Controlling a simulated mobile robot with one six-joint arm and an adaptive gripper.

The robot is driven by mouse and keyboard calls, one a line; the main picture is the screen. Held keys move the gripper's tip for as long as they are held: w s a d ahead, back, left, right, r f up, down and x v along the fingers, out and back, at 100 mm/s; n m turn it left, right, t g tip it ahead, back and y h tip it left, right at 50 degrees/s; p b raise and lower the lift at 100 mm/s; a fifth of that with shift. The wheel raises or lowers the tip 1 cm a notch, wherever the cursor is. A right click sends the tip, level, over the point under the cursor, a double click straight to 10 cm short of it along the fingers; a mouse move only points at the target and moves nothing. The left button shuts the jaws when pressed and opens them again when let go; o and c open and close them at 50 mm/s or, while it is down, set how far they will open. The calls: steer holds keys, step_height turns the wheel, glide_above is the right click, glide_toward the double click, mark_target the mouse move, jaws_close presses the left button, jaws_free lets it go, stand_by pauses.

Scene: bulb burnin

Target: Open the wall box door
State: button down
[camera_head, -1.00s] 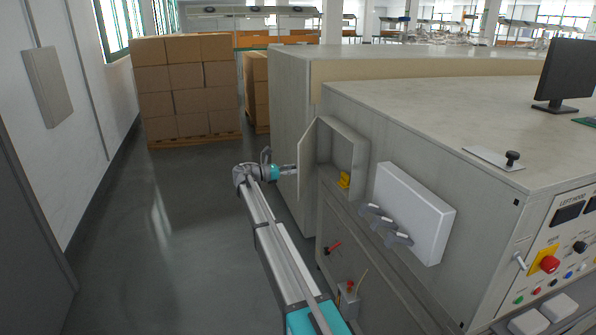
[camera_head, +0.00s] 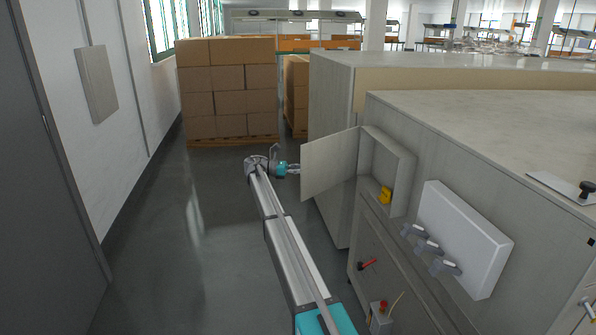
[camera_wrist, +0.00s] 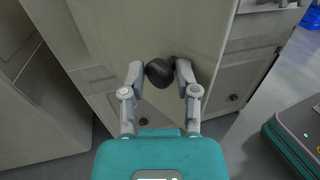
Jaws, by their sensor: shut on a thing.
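The wall box (camera_head: 403,178) is a grey box on the side of the cabinet. Its door (camera_head: 330,166) stands swung wide open to the left, hinged at the box's far side. A yellow item (camera_head: 385,195) shows inside at the bottom. My gripper (camera_head: 294,168) is at the door's free edge. In the wrist view, my gripper (camera_wrist: 160,72) has its two fingers closed around a round black knob (camera_wrist: 159,72) on the door panel (camera_wrist: 150,25). In the head view the knob is hidden.
A white panel with grey handles (camera_head: 465,240) is mounted right of the box. Stacked cartons (camera_head: 230,90) stand behind. The floor aisle (camera_head: 180,240) to the left is clear.

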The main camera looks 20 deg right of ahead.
steer(key=shift+w+d+r, duration=0.1)
steer(key=shift+w+d, duration=0.15)
steer(key=shift+d, duration=0.35)
steer(key=shift+c, duration=2)
jaws_free()
steer(key=shift+d, duration=0.15)
steer(key=shift+s, duration=0.1)
steer(key=shift+s+a, duration=0.1)
steer(key=shift+a, duration=0.1)
steer(key=v, duration=0.7)
steer(key=shift+a, duration=0.25)
